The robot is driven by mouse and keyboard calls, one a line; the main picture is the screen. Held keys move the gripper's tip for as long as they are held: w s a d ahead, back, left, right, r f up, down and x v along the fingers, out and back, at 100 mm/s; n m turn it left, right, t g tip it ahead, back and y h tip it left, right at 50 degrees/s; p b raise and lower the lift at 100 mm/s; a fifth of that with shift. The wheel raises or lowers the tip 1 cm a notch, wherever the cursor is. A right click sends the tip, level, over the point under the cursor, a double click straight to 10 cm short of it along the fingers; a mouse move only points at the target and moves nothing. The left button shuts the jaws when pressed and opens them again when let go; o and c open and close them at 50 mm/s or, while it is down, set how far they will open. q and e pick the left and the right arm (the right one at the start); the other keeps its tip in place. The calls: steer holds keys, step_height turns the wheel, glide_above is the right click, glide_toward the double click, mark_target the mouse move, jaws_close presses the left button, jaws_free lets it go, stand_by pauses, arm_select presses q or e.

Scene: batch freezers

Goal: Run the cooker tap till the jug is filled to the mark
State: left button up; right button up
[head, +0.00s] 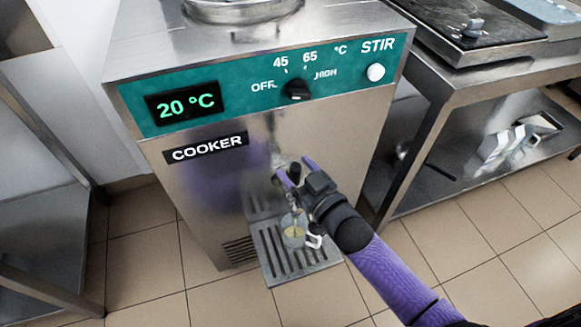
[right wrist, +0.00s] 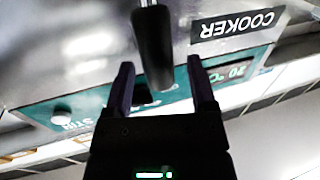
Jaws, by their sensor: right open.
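The cooker (head: 215,200) is a steel cabinet with a teal panel. Its tap has a black handle (right wrist: 152,50), which in the right wrist view hangs between and just beyond my fingertips. My right gripper (head: 293,168) is open with its fingers to either side of the handle; it also shows in the right wrist view (right wrist: 160,68). I cannot tell whether a finger touches the handle. The clear jug (head: 292,238) stands below on the drip tray, with some yellowish content. Its white handle points right. Its mark, and whether liquid is running, are too small to tell. My left gripper is out of view.
The slotted drip tray (head: 272,268) juts out from the cooker's front. The panel has a black knob (head: 297,89), a white STIR button (head: 375,72) and a display (head: 185,105) reading 20 °C. A steel table (head: 455,85) with a lower shelf stands at right.

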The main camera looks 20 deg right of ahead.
steer(key=shift+b+x, duration=0.3)
steer(key=shift+x, duration=0.95)
jaws_close()
stand_by(0.4)
